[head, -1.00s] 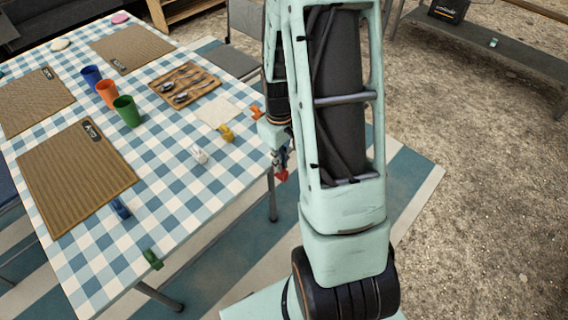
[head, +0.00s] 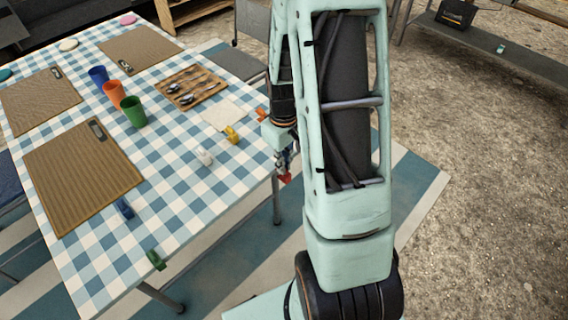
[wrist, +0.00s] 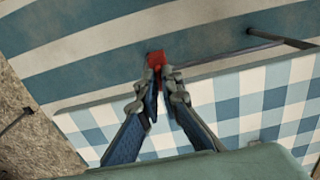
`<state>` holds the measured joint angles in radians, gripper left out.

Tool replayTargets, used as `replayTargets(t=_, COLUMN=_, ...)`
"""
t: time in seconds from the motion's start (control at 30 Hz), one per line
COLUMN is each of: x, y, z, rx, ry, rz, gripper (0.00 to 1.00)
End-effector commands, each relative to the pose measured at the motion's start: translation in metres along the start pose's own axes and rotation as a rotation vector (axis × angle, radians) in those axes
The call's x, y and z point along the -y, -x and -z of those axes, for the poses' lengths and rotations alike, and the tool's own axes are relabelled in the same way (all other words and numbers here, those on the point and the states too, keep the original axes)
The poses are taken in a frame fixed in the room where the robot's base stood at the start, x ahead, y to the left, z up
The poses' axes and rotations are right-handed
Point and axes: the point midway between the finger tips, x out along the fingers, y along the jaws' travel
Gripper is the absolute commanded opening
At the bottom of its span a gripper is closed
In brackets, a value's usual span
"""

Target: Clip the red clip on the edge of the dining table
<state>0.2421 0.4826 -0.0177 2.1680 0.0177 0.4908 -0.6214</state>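The dining table (head: 190,187) has a blue and white checked cloth; its edge also crosses the wrist view (wrist: 230,73). My gripper (head: 283,160) is at the table's right edge in the head view, partly hidden by my arm. In the wrist view, its two fingers (wrist: 161,76) are closed in on the red clip (wrist: 156,58), which sits at their tips. The clip (head: 285,178) also shows at the fingertips in the head view. It appears just off the table edge; I cannot tell whether it touches the edge.
A green clip (head: 156,260) is on the near edge and an orange clip (head: 262,115) on the right edge. Blue (head: 124,208), white (head: 205,157) and yellow (head: 232,135) clips lie on the cloth. Cups, placemats and a cutlery tray (head: 191,88) stand further back. A chair (head: 240,50) is behind.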

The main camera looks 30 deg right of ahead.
Motion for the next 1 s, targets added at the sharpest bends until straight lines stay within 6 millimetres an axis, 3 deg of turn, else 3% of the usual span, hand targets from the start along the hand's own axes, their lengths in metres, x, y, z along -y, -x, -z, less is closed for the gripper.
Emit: replayTargets(t=1.0, x=0.000, y=0.000, z=0.017, rx=0.000, ry=0.000, rz=0.000, gripper=0.00)
